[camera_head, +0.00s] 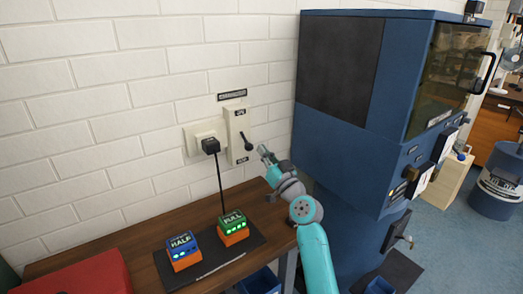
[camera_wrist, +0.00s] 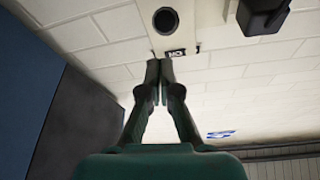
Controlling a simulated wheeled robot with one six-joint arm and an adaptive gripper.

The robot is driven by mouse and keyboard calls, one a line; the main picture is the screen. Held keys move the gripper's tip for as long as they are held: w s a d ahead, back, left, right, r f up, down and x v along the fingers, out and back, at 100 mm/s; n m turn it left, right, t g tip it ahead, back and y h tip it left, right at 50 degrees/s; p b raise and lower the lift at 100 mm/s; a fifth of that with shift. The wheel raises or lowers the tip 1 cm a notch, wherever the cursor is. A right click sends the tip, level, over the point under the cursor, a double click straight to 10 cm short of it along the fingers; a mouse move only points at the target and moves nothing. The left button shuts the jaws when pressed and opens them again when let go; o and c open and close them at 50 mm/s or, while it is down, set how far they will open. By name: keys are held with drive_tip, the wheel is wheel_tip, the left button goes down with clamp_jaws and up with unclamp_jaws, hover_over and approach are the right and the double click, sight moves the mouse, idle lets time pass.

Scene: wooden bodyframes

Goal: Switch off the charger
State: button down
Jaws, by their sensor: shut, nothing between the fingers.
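A cream switch box (camera_head: 233,122) with a black lever (camera_head: 247,144) is on the brick wall. The lever slants down to the right, and its round end shows in the wrist view (camera_wrist: 166,20). A black plug (camera_head: 210,145) sits in a wall socket left of the box, and its cable runs down to a green-topped battery unit (camera_head: 233,219) with lit green lights. My gripper (camera_head: 263,150) is shut and empty, just right of and slightly below the lever. In the wrist view, the closed fingertips (camera_wrist: 160,64) appear below the lever's end, apart from it.
A blue-topped battery unit (camera_head: 182,252) stands beside the green one on a dark mat on the wooden bench (camera_head: 145,268). A red case (camera_head: 75,279) is at the front left. A large blue machine (camera_head: 345,140) stands close on the right of my arm.

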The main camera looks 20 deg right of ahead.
drive_tip(key=s+f, duration=0.3)
drive_tip(key=f, duration=0.3)
drive_tip(key=shift+d+f, duration=0.3)
drive_tip(key=shift+d, duration=0.05)
drive_tip(key=shift+s, duration=0.15)
